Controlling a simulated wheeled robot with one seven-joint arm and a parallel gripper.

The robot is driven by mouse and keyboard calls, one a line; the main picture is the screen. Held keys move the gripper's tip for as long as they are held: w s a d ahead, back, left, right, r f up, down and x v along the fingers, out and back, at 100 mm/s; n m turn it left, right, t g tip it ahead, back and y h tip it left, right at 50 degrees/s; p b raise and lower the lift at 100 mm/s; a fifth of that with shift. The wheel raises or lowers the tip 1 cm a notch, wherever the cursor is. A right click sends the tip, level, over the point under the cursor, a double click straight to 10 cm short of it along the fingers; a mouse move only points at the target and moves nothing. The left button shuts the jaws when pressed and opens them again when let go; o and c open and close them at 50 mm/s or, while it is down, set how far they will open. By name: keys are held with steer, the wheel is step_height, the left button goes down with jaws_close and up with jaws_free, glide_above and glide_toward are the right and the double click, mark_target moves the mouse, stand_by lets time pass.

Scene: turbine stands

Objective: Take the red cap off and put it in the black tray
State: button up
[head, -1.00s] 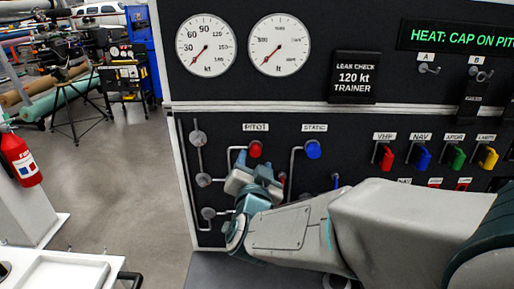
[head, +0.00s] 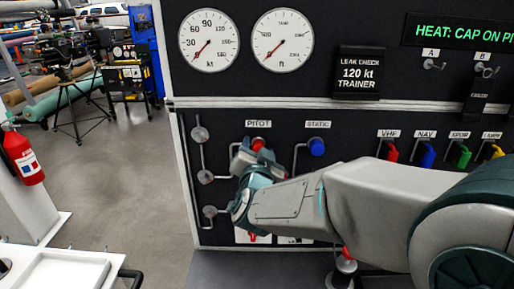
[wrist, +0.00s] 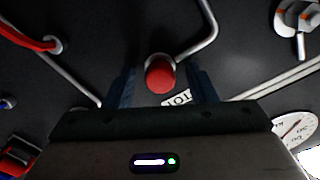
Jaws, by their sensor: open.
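The red cap (head: 258,145) sits on the port under the PITOT label on the black panel. In the wrist view the round red cap (wrist: 160,76) lies between the two spread blue fingers of my gripper (wrist: 163,84), with a gap visible on each side. In the head view my gripper (head: 258,158) is at the panel, just below and partly in front of the cap. It is open and holds nothing. I cannot make out a black tray in either view.
A blue cap (head: 317,147) is on the STATIC port to the right. Grey pipes and knobs (head: 205,177) run along the panel's left. Coloured levers (head: 427,155) are at the right. A white tray (head: 66,275) is at lower left, and a red extinguisher (head: 22,155) stands behind it.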

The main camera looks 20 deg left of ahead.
steer(key=shift+b, duration=0.3)
stand_by(0.5)
jaws_close()
